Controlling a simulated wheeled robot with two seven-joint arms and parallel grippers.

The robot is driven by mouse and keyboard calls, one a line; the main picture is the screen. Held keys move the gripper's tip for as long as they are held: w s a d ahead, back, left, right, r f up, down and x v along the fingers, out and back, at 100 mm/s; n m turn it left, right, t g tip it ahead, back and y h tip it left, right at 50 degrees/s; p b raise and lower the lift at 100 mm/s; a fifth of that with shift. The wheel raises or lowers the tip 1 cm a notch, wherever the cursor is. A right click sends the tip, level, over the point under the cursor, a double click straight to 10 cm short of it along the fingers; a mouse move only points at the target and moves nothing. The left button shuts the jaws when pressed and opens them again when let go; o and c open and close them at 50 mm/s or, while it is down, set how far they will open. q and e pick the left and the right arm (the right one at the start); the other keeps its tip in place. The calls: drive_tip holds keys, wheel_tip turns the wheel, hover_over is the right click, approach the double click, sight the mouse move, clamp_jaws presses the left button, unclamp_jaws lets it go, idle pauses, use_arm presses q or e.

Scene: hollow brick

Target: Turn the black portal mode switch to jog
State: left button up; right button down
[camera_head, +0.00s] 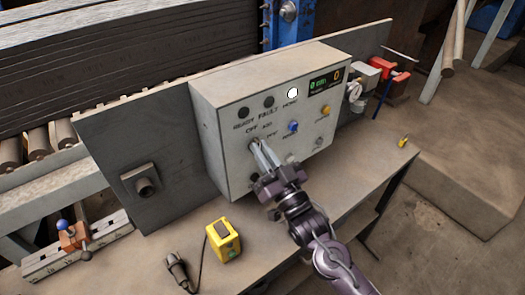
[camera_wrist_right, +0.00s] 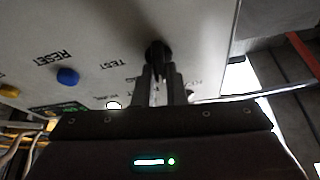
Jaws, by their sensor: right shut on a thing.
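The grey control box (camera_head: 215,120) stands on the bench with its face toward me. In the right wrist view, the black mode switch (camera_wrist_right: 157,52) sits on the pale panel face, between the tips of my right gripper (camera_wrist_right: 160,72). The right gripper (camera_head: 259,147) is shut on the switch and reaches it from the lower right in the head view. The fingers mostly hide the switch there, so its pointing direction cannot be told. Small labels surround it, including OFF at its upper left. My left gripper is not in view.
A blue button (camera_head: 293,127), an orange button (camera_head: 326,110), a lit white lamp (camera_head: 292,93) and a display (camera_head: 325,82) share the panel. A yellow box (camera_head: 223,240) and a dark plug (camera_head: 179,270) lie on the bench. Red-and-white fittings (camera_head: 380,72) stand right of the panel.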

drive_tip(key=shift+m+t+h+p, duration=0.25)
drive_tip(key=shift+m+h+p, duration=0.65)
drive_tip(key=shift+m, duration=1.5)
drive_tip(key=shift+m+t+h+p, duration=0.25)
drive_tip(key=shift+m+h, duration=1.15)
drive_tip(key=shift+m, duration=1)
drive_tip(key=c, duration=1.5)
unclamp_jaws()
drive_tip(key=shift+d+f, duration=0.1)
